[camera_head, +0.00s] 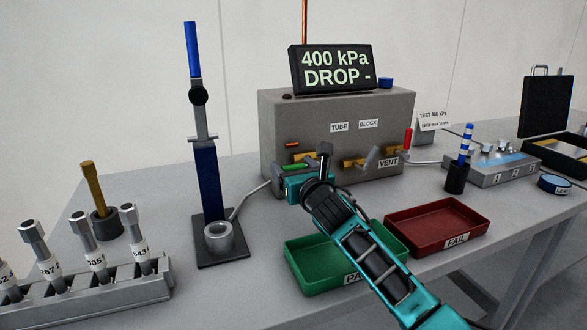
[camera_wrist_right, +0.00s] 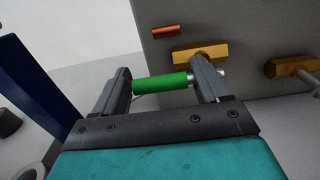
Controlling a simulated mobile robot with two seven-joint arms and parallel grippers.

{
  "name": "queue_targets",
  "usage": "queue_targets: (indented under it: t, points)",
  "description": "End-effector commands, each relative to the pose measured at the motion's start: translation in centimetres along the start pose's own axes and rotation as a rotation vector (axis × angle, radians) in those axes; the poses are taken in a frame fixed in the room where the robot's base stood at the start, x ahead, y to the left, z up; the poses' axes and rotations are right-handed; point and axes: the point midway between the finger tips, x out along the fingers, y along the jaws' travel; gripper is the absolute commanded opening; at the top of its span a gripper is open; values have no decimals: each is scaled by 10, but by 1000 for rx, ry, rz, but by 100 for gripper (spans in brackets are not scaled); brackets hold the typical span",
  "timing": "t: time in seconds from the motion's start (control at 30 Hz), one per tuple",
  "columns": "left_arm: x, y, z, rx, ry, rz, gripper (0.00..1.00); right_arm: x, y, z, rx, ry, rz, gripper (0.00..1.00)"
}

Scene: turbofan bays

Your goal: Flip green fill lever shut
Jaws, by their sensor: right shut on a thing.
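The green fill lever (camera_head: 293,167) is on the front of the grey test block (camera_head: 280,120), at its left brass valve. In the right wrist view the green handle (camera_wrist_right: 163,83) lies sideways across the gap between my right gripper's fingers (camera_wrist_right: 165,85). Its metal stem end shows by the right finger, close to the brass valve body (camera_wrist_right: 200,56). My right gripper (camera_head: 308,172) is shut on the handle, and it hides part of the valve in the head view. My left gripper is not in view.
A red-handled vent lever (camera_head: 407,139) stands at the block's right valve. Green (camera_head: 320,284) and red (camera_head: 440,248) trays lie in front, the green one partly under my right arm. A blue hand pump (camera_head: 208,175) stands left, with a hose toward the block. The display reads "400 kPa DROP -".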

Motion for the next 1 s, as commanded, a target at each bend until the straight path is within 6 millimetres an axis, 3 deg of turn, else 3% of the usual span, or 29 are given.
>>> queue_targets:
  t: [0.3,0.67,1.0]
  points:
    - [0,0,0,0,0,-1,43,0,0,-1,0,1,0,19]
    - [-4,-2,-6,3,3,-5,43,0,0,5,62,2,0,19]
    - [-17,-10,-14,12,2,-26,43,0,-2,18,317,4,0,19]
